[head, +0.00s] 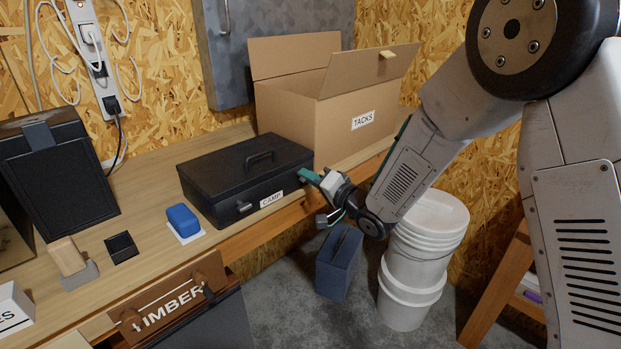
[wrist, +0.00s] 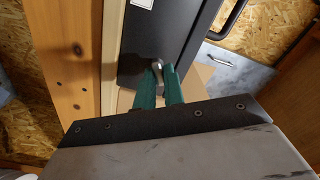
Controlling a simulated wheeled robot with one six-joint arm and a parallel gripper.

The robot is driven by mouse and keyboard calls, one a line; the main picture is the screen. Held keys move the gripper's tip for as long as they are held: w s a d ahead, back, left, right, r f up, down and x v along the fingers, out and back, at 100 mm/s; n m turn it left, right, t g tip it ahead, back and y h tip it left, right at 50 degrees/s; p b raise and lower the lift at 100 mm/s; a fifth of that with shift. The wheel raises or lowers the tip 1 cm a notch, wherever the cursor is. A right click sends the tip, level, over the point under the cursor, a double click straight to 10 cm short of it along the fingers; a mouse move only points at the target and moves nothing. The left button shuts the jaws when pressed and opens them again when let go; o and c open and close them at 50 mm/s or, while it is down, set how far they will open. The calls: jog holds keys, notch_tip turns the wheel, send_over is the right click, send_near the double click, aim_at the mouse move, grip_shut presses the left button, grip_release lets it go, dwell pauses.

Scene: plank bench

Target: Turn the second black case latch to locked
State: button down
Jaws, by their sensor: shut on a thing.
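The black case (head: 240,165) lies closed on the bench, with a handle on its lid and a "CAMP" label on its front. One case latch (head: 244,207) shows on the front, left of the label. My gripper (head: 308,175) is at the right end of that front. In the wrist view, my gripper's green fingers (wrist: 159,78) are shut on the second case latch (wrist: 157,65), a small grey metal piece on the black case (wrist: 150,42). The fingers hide part of this latch, and I cannot tell its exact angle.
An open cardboard box (head: 325,125) marked "TACKS" stands close behind the case. A blue block (head: 182,219) sits to its left on the bench (head: 150,180). White buckets (head: 415,255) and a dark blue container (head: 338,263) stand on the floor below my arm.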

jog(key=m, duration=0.6)
jog(key=shift+f, duration=0.1)
dwell(0.5)
jog(key=c, duration=1.5)
grip_release()
jog(key=shift+d, duration=0.15)
jog(key=v, duration=0.7)
jog(key=shift+s+d, duration=0.2)
jog(key=shift+d, duration=0.05)
